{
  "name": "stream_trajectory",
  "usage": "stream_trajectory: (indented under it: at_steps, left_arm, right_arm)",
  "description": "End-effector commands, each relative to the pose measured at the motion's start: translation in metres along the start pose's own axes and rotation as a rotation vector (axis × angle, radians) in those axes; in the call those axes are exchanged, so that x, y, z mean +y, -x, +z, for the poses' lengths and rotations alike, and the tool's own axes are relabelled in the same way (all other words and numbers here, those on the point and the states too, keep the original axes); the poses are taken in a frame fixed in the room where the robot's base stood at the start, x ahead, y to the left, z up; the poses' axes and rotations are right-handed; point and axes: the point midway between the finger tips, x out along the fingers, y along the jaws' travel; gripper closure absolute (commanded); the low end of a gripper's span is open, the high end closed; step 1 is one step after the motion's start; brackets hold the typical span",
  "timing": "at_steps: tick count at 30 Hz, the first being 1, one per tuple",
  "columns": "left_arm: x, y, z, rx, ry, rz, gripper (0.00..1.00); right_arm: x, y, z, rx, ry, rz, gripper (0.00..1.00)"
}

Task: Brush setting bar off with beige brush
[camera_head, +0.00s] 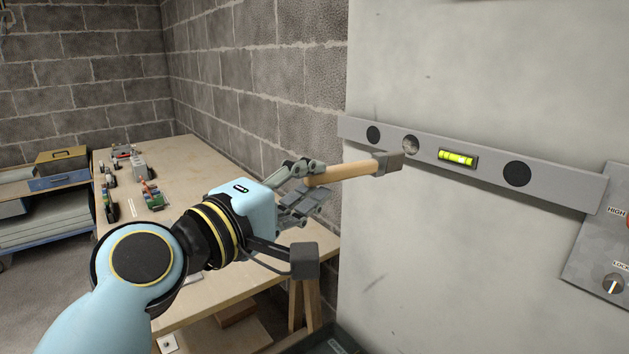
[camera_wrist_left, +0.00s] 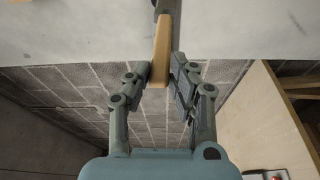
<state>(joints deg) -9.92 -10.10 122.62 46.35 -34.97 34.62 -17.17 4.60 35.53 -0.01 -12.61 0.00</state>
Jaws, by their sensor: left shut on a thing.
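The setting bar (camera_head: 480,168) is a long grey bar with a yellow-green vial (camera_head: 457,158), fixed on the pale wall panel and sloping down to the right. Two dark round spots and a mottled grey round patch (camera_head: 411,146) show on it. My left gripper (camera_head: 308,180) is shut on the beige handle of the brush (camera_head: 343,173). The brush's grey head (camera_head: 388,163) points right and overlaps the bar's lower edge, below the mottled patch; I cannot tell if it touches. In the left wrist view the handle (camera_wrist_left: 162,50) stands between the fingers. My right gripper is not in view.
A wooden table (camera_head: 185,185) with several small items stands at the left against the block wall. A metal plate (camera_head: 605,235) with a knob and labels is at the right. A dark bin (camera_head: 335,340) is low in front. The panel below the bar is clear.

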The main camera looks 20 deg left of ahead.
Motion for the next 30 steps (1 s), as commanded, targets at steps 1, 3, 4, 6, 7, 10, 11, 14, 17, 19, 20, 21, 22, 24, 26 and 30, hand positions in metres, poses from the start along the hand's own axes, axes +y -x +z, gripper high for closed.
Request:
stream_trajectory:
  at_steps: [1, 3, 4, 6, 7, 10, 11, 14, 17, 19, 20, 21, 22, 24, 26, 30]
  left_arm:
    - [0.003, 0.002, 0.014, 0.023, 0.102, 0.015, 1.0]
    - [0.003, 0.01, 0.012, 0.023, 0.101, 0.015, 1.0]
    - [0.003, 0.013, 0.011, 0.023, 0.102, 0.015, 1.0]
    - [0.003, 0.021, 0.01, 0.022, 0.102, 0.015, 1.0]
    - [0.003, 0.024, 0.009, 0.023, 0.102, 0.015, 1.0]
    - [0.003, 0.034, 0.005, 0.024, 0.102, 0.016, 1.0]
    - [0.003, 0.037, 0.004, 0.024, 0.102, 0.016, 1.0]
    - [0.003, 0.045, 0.002, 0.023, 0.1, 0.016, 1.0]
    - [0.004, 0.048, 0.001, 0.022, 0.1, 0.018, 1.0]
    - [0.004, 0.049, 0.001, 0.022, 0.1, 0.019, 1.0]
    - [0.004, 0.049, 0.001, 0.022, 0.099, 0.019, 1.0]
    - [0.004, 0.049, 0.001, 0.022, 0.099, 0.019, 1.0]
    - [0.004, 0.049, 0.001, 0.022, 0.099, 0.019, 1.0]
    - [0.004, 0.049, 0.001, 0.021, 0.098, 0.019, 1.0]
    - [0.004, 0.049, 0.001, 0.021, 0.097, 0.019, 1.0]
    - [0.004, 0.048, 0.001, 0.021, 0.097, 0.019, 1.0]
  right_arm:
    - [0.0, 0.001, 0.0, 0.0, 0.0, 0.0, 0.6]
    - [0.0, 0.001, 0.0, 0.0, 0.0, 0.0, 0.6]
    - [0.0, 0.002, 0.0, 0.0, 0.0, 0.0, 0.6]
    - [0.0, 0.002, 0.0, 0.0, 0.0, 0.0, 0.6]
    - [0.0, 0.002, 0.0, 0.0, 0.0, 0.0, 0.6]
    - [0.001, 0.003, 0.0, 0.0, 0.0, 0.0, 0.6]
    - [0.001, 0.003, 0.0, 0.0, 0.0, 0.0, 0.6]
    - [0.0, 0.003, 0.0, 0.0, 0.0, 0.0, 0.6]
    - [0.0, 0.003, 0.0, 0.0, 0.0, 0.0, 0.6]
    - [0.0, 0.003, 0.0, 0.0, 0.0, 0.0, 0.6]
    - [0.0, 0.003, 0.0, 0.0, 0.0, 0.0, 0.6]
    - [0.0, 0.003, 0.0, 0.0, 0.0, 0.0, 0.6]
    - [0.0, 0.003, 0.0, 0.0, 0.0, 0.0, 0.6]
    - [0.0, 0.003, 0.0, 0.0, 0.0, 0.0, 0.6]
    - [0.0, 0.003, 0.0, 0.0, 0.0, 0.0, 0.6]
    - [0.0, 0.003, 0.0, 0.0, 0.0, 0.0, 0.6]
